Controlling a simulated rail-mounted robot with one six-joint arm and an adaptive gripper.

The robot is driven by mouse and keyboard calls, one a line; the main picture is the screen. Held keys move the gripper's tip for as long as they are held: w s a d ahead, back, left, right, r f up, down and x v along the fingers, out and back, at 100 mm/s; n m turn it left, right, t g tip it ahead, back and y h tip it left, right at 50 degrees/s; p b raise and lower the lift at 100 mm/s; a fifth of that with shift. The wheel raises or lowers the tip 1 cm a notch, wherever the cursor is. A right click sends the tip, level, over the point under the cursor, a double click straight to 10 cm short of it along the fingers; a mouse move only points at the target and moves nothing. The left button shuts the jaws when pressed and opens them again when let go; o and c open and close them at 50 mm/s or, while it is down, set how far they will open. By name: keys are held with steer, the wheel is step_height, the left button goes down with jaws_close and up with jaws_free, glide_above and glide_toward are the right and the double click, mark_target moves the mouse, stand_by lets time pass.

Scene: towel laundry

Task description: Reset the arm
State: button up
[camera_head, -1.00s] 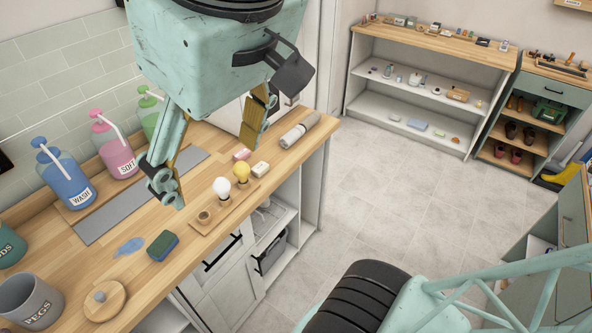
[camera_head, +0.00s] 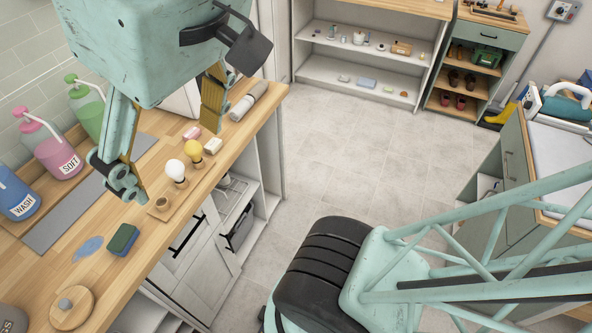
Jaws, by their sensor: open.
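My gripper (camera_head: 168,140) hangs at the upper left of the head view, over the wooden counter (camera_head: 160,235). Its two fingers are spread wide apart with nothing between them. Beyond and below it on the counter are a white bulb (camera_head: 175,169) and a yellow bulb (camera_head: 193,150) on a wooden holder. My arm's links cross the lower right of the view. The gripper body hides part of the wall and the back of the counter.
Pump bottles, blue (camera_head: 15,194), pink (camera_head: 52,148) and green (camera_head: 89,108), stand along the wall. A green sponge (camera_head: 123,239) lies beside a blue puddle (camera_head: 88,249). A grey roll (camera_head: 249,100) lies at the counter's far end. The floor (camera_head: 345,150) is clear.

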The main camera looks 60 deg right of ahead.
step_height(320, 180, down, 7)
steer(key=b, duration=0.6)
steer(key=shift+s+f, duration=0.15)
steer(key=shift+s, duration=0.05)
stand_by(1.0)
